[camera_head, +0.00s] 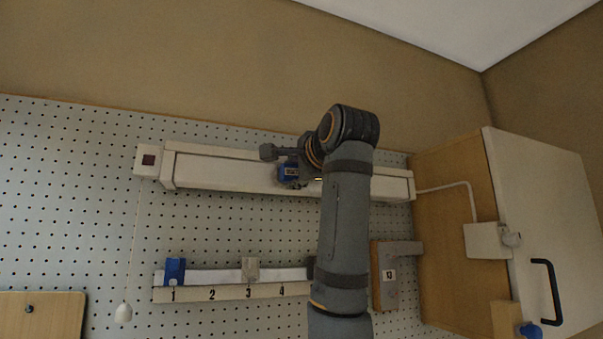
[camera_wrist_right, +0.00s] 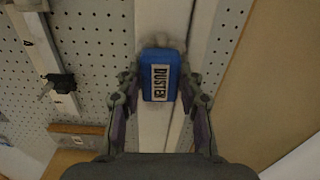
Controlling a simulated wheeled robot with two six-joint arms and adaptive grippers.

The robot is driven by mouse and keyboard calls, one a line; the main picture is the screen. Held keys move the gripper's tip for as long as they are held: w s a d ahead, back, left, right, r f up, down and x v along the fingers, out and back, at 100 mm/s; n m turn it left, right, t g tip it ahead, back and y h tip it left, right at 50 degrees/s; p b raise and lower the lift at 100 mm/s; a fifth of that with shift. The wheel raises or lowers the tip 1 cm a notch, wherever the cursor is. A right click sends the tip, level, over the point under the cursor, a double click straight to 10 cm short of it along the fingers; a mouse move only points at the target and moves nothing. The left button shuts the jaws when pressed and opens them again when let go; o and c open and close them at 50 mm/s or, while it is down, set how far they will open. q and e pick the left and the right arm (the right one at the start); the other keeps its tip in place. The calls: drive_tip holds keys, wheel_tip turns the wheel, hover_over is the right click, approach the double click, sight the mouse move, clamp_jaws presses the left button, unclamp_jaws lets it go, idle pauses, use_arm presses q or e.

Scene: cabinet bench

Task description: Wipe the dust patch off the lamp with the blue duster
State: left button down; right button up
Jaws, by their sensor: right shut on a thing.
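The lamp (camera_head: 235,175) is a long white bar across the pegboard; in the wrist view it (camera_wrist_right: 162,18) runs up the picture. The blue duster (camera_wrist_right: 160,68), with its "DUSTER" label, is between the fingers of my right gripper (camera_wrist_right: 158,92), which is shut on it. The duster (camera_head: 288,175) lies over the lamp's front in the head view; whether it touches cannot be told. A faint grey smudge, the dust patch (camera_wrist_right: 188,42), shows beside and above the duster; the duster hides part of it. My left gripper is out of view.
A switch box (camera_head: 148,160) with a pull cord is at the lamp's left end. Below is a numbered rack (camera_head: 225,292) with several holders. A wooden block (camera_head: 386,290) and a cabinet (camera_head: 545,215) stand at right. The wall above the lamp is clear.

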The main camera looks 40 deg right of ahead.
drive_tip(key=shift+s+d+f, duration=0.1)
drive_tip(key=shift+s+d, duration=0.05)
drive_tip(key=shift+s, duration=0.05)
drive_tip(key=b+v, duration=0.2)
drive_tip(key=v, duration=0.2)
drive_tip(key=shift+s, duration=0.75)
drive_tip(key=shift+b, duration=0.3)
drive_tip(key=b+v, duration=0.1)
drive_tip(key=v, duration=0.2)
drive_tip(key=shift+s, duration=0.1)
